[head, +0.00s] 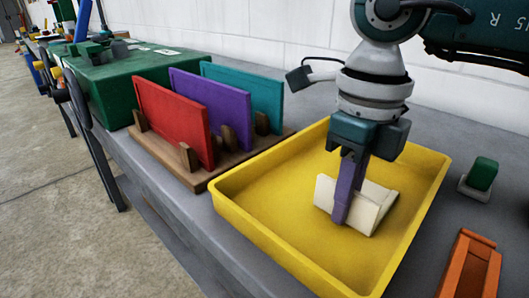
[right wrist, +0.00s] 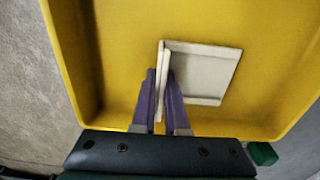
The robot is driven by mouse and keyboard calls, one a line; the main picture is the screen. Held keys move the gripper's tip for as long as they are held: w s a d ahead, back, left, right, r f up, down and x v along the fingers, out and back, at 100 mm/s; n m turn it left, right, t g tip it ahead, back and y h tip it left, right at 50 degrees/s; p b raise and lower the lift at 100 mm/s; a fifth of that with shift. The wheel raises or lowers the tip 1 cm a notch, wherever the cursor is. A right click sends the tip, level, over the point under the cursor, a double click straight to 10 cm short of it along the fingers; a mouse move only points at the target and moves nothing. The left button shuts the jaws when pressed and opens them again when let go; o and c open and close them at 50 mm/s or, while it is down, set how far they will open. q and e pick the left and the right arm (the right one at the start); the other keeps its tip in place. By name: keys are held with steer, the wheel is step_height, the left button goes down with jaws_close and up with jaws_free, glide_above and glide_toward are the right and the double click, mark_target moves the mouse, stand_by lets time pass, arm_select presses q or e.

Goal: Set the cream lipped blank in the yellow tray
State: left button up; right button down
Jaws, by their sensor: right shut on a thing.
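The cream lipped blank (head: 372,207) is inside the outline of the yellow tray (head: 233,211), tilted in the head view. My right gripper (head: 346,205) reaches down from above, its purple fingers shut on the blank's raised lip. In the right wrist view, the fingers (right wrist: 161,80) stand on either side of the lip, and the blank's flat face (right wrist: 205,72) extends to the right. The tray floor (right wrist: 125,50) around it is bare. I cannot tell whether the blank's lower edge touches the floor. My left gripper is not in view.
A wooden rack (head: 245,157) holding red (head: 175,120), purple (head: 212,105) and teal (head: 243,90) panels stands left of the tray. A green block (head: 482,174) and an orange holder (head: 470,268) lie to its right. A green case (head: 130,75) is behind the rack.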

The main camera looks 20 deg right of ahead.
steer(key=shift+f, duration=0.1)
steer(key=c, duration=1.4)
jaws_free()
steer(key=shift+f, duration=0.1)
steer(key=o, duration=0.5)
steer(key=shift+c, duration=0.2)
steer(key=shift+r, duration=0.4)
step_height(320, 180, up, 12)
steer(key=shift+d+f, duration=0.15)
